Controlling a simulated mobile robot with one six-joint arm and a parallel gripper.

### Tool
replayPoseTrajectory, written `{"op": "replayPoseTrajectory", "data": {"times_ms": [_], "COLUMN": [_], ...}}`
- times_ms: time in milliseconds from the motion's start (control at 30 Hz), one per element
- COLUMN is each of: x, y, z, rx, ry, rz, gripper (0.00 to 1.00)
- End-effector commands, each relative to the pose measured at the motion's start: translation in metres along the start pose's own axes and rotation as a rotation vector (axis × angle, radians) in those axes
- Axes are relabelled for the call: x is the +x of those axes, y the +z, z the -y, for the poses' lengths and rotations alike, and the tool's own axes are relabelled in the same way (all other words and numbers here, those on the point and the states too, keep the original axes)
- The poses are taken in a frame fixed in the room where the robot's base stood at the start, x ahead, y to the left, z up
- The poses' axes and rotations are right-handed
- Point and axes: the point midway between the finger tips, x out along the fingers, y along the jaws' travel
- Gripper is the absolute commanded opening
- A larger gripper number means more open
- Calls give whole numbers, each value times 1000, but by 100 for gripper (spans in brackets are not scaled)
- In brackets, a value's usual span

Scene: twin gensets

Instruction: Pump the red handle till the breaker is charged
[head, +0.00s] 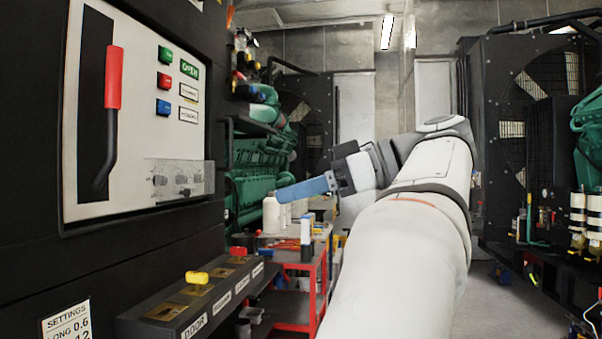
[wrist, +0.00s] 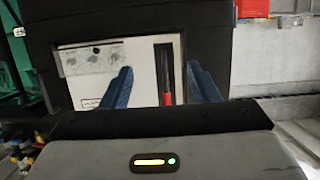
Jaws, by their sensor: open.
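The breaker panel (head: 140,40) is a pale plate in a black cabinet at the left of the head view. Its lever has a red handle (head: 113,78) at the top and a dark arm hanging down to the lower left. A green label reading OPEN (head: 189,69) and two white labels sit to its right; their text is too small to read surely. My gripper (head: 280,193) is open and empty, right of the panel and apart from it, blue fingers pointing left. The wrist view shows the panel upside down, with the red handle (wrist: 167,98) appearing between the open fingers (wrist: 158,70).
Green, red and blue buttons (head: 164,80) and a clear cover over knobs (head: 178,180) are on the panel. Below, a black ledge (head: 200,300) carries yellow keys (head: 197,277). A red cart (head: 300,270) with bottles stands below my gripper. Green engines stand behind.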

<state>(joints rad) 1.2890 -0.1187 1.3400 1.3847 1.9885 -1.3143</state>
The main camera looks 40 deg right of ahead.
Motion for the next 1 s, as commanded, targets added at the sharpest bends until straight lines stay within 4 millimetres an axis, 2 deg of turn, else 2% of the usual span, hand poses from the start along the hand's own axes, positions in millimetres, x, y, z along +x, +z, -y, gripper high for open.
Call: {"op": "replayPoseTrajectory", "data": {"times_ms": [33,800,1000], "x": [-6,-35,-50], "y": [-7,3,8], "z": [0,2,0], "rx": [4,3,5], "ry": [1,0,2], "rz": [-1,-3,-3], "gripper": [55,55,55]}}
